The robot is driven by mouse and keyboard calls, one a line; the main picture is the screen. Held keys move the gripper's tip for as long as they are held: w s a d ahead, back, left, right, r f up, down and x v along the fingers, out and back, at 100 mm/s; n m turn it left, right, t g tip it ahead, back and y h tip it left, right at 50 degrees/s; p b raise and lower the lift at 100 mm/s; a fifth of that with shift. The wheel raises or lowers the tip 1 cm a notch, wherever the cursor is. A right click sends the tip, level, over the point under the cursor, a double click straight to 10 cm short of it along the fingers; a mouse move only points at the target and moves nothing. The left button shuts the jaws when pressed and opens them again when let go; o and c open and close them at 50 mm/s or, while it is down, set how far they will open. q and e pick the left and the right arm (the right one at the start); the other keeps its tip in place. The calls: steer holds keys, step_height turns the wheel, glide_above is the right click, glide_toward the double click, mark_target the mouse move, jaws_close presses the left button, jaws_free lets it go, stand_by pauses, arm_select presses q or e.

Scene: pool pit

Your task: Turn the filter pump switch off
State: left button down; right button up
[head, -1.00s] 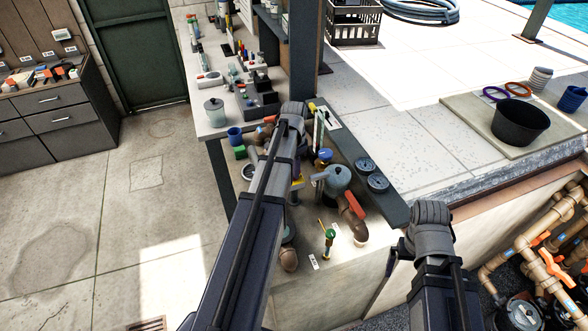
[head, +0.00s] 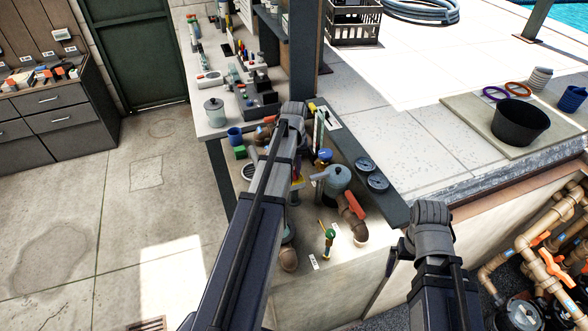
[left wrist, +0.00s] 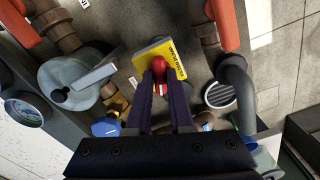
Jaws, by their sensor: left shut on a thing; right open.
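The filter pump switch is a yellow plate (left wrist: 168,57) with dark lettering and a red knob (left wrist: 159,68), seen in the left wrist view. My left gripper (left wrist: 161,82) is shut on the red knob, with its dark purple fingers on either side of it. A small white mark shows between the fingertips. The fingers hide part of the knob and plate, so I cannot clearly tell the switch's position. In the head view my left arm largely hides the switch. My right arm shows at lower right, but its gripper jaws are hidden.
A grey-lidded filter housing (head: 336,180), a pipe with a red handle (head: 356,205) and round gauges (head: 378,183) crowd the switch. A blue-capped part (left wrist: 106,127) and a dark pipe (left wrist: 240,95) are close to the gripper. Open floor (head: 130,200) lies left.

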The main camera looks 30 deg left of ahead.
mark_target(294, 172)
arm_select(q)
steer(key=shift+n, duration=2.2)
steer(key=c, duration=0.8)
jaws_free()
steer(key=shift+r, duration=0.15)
step_height(294, 172, up, 8)
steer(key=p, duration=0.8)
steer(key=shift+f, duration=0.2)
